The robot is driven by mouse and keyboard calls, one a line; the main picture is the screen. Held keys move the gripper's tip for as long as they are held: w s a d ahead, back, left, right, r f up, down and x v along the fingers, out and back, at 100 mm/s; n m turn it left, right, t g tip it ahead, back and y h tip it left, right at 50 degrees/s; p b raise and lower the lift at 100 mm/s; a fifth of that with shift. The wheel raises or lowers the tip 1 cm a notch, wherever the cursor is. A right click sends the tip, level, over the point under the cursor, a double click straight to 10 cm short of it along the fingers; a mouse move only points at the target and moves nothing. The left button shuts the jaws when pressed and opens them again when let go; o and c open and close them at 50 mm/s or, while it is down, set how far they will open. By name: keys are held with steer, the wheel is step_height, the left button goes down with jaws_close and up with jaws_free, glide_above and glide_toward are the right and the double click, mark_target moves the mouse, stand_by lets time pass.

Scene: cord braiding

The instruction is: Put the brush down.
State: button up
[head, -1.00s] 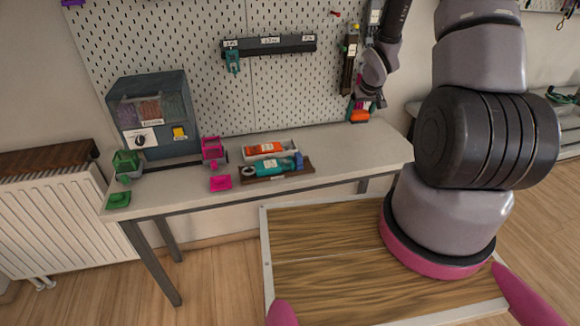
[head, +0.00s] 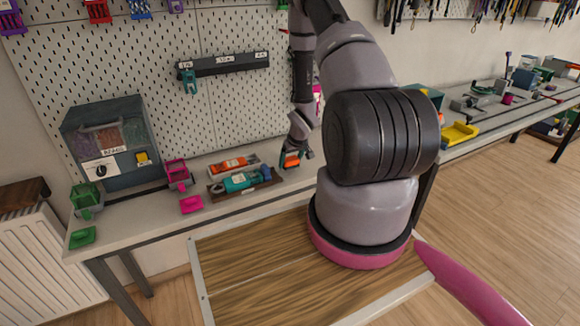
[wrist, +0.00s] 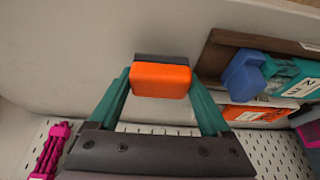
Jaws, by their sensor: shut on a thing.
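The brush shows as an orange block with a dark edge (wrist: 160,80) in the wrist view. My gripper (wrist: 158,98) is shut on it, with a teal finger on each side. In the head view the orange brush (head: 291,161) is small at the end of my arm, over the back table, to the right of a dark wooden board (head: 216,192). The brush is over or on the pale table top (head: 150,206); I cannot tell whether it touches.
A teal tool (head: 243,181) lies on the wooden board, and an orange tool (head: 233,164) lies behind it. A pink dish (head: 191,204), a pink stand (head: 178,174) and a grey dispenser (head: 108,140) stand to the left. The pegboard (head: 225,110) rises behind.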

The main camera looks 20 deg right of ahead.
mark_target(291, 167)
step_height(291, 167, down, 2)
steer(key=shift+d+f, duration=0.1)
steer(key=shift+f, duration=0.1)
steer(key=shift+s+f, duration=0.1)
steer(key=shift+f, duration=0.2)
